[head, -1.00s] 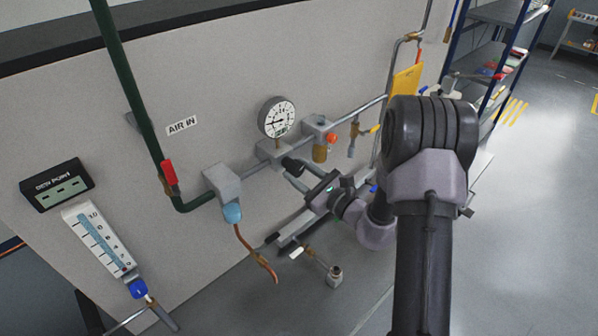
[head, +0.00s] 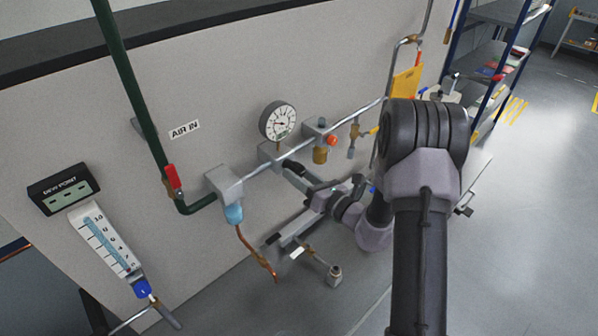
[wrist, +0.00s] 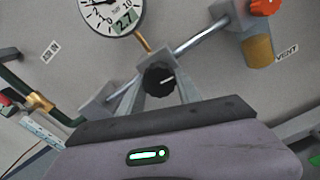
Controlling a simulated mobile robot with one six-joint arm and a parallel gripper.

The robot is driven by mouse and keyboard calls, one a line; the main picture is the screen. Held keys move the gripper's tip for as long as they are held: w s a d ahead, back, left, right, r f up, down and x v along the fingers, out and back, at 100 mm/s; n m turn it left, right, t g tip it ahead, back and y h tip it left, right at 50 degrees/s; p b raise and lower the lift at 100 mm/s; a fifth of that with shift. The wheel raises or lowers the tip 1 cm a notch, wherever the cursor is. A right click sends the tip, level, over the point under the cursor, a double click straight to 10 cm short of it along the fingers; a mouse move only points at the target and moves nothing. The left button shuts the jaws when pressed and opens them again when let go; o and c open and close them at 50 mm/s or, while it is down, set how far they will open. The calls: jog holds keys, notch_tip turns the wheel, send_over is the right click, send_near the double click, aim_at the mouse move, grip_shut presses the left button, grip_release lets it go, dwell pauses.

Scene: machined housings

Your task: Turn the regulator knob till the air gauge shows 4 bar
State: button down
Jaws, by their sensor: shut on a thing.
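The air gauge (head: 278,121) is a round white dial on the wall pipe. In the wrist view the gauge (wrist: 112,12) is cut off by the top edge, and its small green readout shows 2.7. The black regulator knob (wrist: 158,80) with a pale pointer mark sits below the gauge. My gripper (wrist: 157,92) is shut on the knob, with one finger on each side. In the head view my gripper (head: 291,174) reaches the regulator under the gauge, and the knob is hard to make out there.
A red-handled valve (head: 173,178) on the green pipe and a light-blue-bottomed unit (head: 233,213) stand to the left. An orange knob (head: 332,141) on a brass part is close on the right. A yellow tag (head: 406,82) hangs further right.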

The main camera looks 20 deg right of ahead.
jog(key=shift+r+m+p, duration=0.1)
jog(key=shift+m+p, duration=0.75)
jog(key=shift+m, duration=1.35)
jog(key=c, duration=0.8)
grip_release()
jog(key=shift+c, duration=0.2)
jog(key=shift+s, duration=0.1)
jog(key=b+v, duration=0.3)
jog(key=v, duration=1.4)
jog(key=shift+s+d, duration=0.1)
